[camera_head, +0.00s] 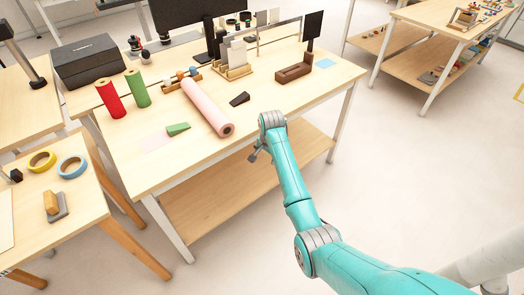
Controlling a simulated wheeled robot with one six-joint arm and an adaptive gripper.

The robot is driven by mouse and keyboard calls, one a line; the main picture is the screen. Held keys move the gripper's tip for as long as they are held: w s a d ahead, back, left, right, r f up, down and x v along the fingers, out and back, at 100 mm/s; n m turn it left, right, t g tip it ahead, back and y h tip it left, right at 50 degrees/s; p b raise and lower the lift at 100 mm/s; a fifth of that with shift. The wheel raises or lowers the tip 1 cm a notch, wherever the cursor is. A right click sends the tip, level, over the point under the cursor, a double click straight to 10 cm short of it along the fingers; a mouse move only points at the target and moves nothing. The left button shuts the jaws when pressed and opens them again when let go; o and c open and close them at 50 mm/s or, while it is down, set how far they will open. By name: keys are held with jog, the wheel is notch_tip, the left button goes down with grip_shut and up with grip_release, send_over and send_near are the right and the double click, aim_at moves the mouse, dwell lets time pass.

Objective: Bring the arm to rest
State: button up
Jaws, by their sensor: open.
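My arm, teal with grey joints, reaches in from the lower right in the head view. My gripper (256,154) hangs at the front edge of the wooden table, partly hidden behind the wrist. It is small and dark; its jaws are open and I see nothing between them. It appears apart from the things on the table. The nearest are a pink roll (207,107) lying to its left and a small dark wedge (239,99) above it.
The table (300,98) also bears a red roll (110,97), a green roll (137,88), a green wedge (178,129), a brown holder (294,73) and a monitor (184,14). A side table (90,200) with tape rings stands at left. Open floor (420,170) lies to the right.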

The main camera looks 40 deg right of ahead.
jog(key=s+a+f+n+t, duration=0.2)
jog(key=s+a+f+n, duration=0.1)
jog(key=s+a+f, duration=0.55)
jog(key=s+a+f+n+t, duration=0.2)
jog(key=s+a+f, duration=0.3)
jog(key=s, duration=0.6)
jog(key=s+a+r+n+t, duration=0.2)
jog(key=s+a, duration=0.1)
jog(key=s, duration=0.4)
jog(key=s+a+r+n+t, duration=0.1)
jog(key=s+a+r+n, duration=0.15)
jog(key=s, duration=0.45)
jog(key=s+a+r+n+t, duration=0.2)
jog(key=s+r, duration=0.7)
jog(key=r, duration=0.2)
jog(key=s+a+r+n+t+y, duration=0.1)
jog(key=s+a+r+n+t, duration=0.1)
jog(key=s+r, duration=0.8)
notch_tip(320, 180, up, 3)
jog(key=shift+a+f+n+t, duration=0.2)
jog(key=shift+a+n+t, duration=0.15)
jog(key=shift+a+t, duration=0.2)
jog(key=shift+c, duration=0.2)
